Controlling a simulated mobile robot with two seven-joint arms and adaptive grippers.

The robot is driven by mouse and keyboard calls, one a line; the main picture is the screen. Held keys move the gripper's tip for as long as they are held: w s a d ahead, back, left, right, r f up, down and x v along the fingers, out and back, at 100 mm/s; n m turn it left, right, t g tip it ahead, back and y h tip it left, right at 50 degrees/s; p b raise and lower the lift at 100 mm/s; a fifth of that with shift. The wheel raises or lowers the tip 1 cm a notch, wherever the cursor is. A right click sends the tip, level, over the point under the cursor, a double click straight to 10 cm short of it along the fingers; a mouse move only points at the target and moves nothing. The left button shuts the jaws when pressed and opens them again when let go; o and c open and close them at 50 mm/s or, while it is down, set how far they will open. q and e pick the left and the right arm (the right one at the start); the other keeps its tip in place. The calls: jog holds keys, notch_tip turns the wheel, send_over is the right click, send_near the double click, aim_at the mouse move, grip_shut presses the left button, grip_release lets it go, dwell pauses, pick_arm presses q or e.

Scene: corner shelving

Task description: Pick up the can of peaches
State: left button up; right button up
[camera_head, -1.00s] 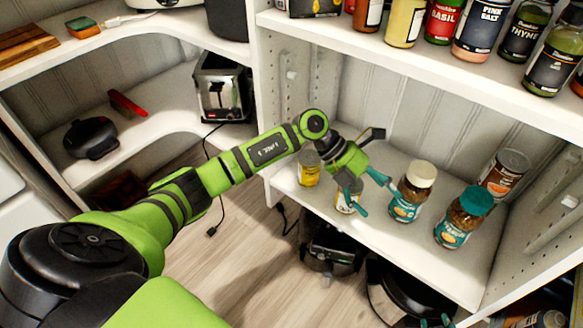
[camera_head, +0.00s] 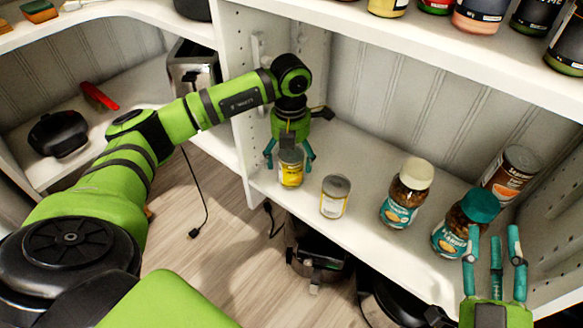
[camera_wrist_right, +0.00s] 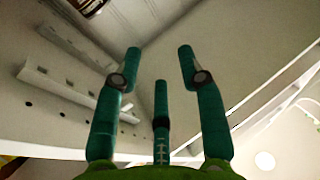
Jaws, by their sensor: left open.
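A yellow-labelled can (camera_head: 291,173) stands upright on the middle shelf near its left end. Beside it on the right is a can with a pale label and some yellow (camera_head: 334,200). The labels are too small to read, so I cannot tell which holds peaches. My left gripper (camera_head: 289,159) is open, pointing down behind and around the yellow can, with a finger on each side; contact is unclear. My right gripper (camera_head: 495,250) is open and empty in front of the shelf's right end. Its spread fingers also show in the right wrist view (camera_wrist_right: 160,75).
Two jars, one white-lidded (camera_head: 406,193) and one teal-lidded (camera_head: 464,222), stand right of the cans. A brown can (camera_head: 511,174) is behind them. Bottles line the shelf above (camera_head: 430,48). A toaster (camera_head: 193,68) sits left of the upright divider (camera_head: 240,125). Appliances are below.

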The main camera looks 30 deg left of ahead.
pick_arm(q)
notch_tip(320, 180, down, 4)
jog(key=shift+f+b, duration=0.2)
jog(key=shift+b, duration=0.35)
jog(key=c, duration=1.5)
jog(key=shift+c, duration=0.9)
pick_arm(e)
jog(key=s+a+r+n+t+y, duration=0.1)
jog(key=s+r+t+y, duration=0.2)
jog(key=r, duration=0.4)
jog(key=shift+s+a+n+t, duration=0.15)
jog(key=shift+s+n+t, duration=0.15)
jog(key=shift+s, duration=0.15)
pick_arm(q)
jog(key=shift+r, duration=0.15)
